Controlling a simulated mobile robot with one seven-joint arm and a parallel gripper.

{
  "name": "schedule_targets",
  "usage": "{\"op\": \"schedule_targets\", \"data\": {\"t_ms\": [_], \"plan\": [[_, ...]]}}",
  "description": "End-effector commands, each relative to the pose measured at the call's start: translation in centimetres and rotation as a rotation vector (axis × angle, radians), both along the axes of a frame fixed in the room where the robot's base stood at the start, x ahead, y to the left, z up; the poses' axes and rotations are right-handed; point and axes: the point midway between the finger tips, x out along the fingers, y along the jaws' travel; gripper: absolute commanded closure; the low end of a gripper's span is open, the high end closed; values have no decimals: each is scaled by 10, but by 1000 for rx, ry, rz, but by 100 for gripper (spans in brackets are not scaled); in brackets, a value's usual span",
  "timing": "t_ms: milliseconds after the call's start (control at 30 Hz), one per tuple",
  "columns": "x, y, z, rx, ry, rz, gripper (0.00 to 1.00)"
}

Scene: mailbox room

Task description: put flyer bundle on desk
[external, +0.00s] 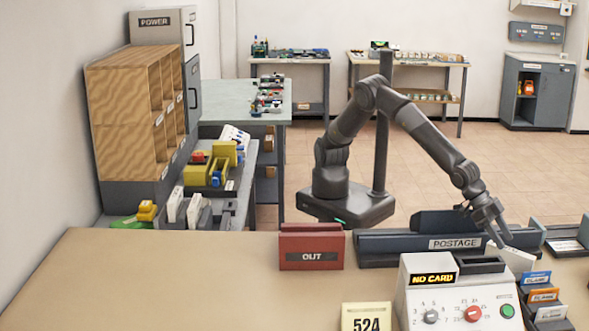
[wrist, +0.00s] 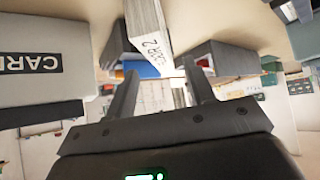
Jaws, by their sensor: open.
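My gripper (external: 499,239) hangs low over the desk (external: 180,280) with its fingers pointing down, behind the postage machine. In the wrist view my gripper (wrist: 160,75) is open. A pale stack with a partly legible label ending in "2" (wrist: 148,30) stands just beyond the fingertips; it may be the flyer bundle, but I cannot tell for sure. A white block (external: 514,258) shows just below and right of the fingers in the external view. I cannot tell whether the fingers touch anything.
A POSTAGE tray (external: 405,246), a red OUT tray (external: 311,247), the NO CARD machine (external: 455,298) and a 524 sign (external: 366,317) stand on the desk. Labelled slots (external: 543,296) are close on the right. The desk's left part is bare.

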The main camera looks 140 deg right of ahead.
Motion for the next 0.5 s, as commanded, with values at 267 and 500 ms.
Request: {"op": "schedule_targets", "data": {"t_ms": [267, 500], "plan": [[-2, 15, -18, -2, 0, 1, 51], [-2, 35, -37, 0, 0, 0, 51]]}}
